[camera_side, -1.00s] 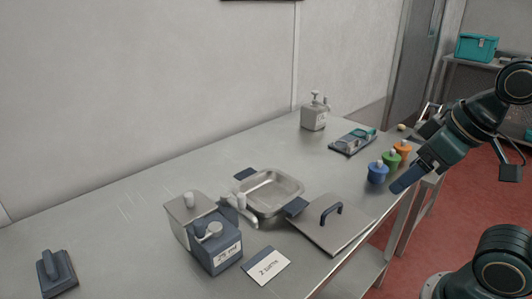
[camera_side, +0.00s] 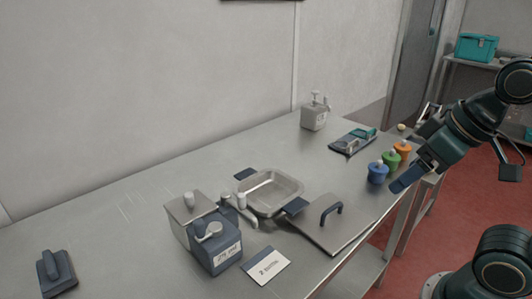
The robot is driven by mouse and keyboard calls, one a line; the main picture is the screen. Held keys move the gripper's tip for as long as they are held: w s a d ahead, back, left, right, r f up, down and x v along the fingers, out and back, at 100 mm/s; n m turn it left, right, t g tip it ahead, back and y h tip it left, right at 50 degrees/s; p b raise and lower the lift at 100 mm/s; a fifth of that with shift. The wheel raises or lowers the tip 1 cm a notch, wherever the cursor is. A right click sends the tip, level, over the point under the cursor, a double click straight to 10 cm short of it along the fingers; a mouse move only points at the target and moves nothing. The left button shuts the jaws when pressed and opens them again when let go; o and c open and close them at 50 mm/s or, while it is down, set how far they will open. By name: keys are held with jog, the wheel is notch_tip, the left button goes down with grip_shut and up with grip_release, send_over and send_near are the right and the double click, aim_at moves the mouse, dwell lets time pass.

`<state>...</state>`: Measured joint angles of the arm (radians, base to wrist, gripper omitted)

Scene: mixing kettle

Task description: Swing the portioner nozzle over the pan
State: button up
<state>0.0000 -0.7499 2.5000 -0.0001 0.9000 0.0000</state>
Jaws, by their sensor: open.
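The portioner (camera_side: 214,243) is a blue and grey box with a dial and a label on its front, standing left of the pan. Its pale nozzle (camera_side: 240,209) sticks out on the right side, close to the pan's left edge; I cannot tell whether its tip is over the rim. The pan (camera_side: 269,192) is a square metal pan with blue handles, open and apparently empty. My gripper (camera_side: 403,182) is open and empty at the right, above the table's right edge near the colored pots, well away from the portioner.
A flat lid (camera_side: 328,225) with a dark handle lies right of the pan. A card (camera_side: 265,266) lies in front. Blue (camera_side: 377,173), green and orange pots stand near the right edge. A pump dispenser (camera_side: 314,114) and a tray (camera_side: 352,142) are behind. A blue-handled block (camera_side: 56,272) is far left.

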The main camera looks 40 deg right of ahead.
jog(key=shift+w+r, duration=0.1)
jog(key=shift+w, duration=0.05)
jog(key=c, duration=0.8)
jog(key=shift+o, duration=0.2)
jog(key=m+g, duration=0.5)
jog(key=m, duration=1.2)
send_over(241, 195)
jog(key=f, duration=0.4)
jog(key=shift+s+d, duration=0.3)
jog(key=shift+d, duration=0.05)
jog(key=shift+w+a+f+m+g, duration=0.3)
jog(key=shift+a+f+m, duration=0.1)
jog(key=shift+f+m, duration=0.1)
jog(key=shift+r, duration=0.1)
jog(key=shift+f, duration=0.25)
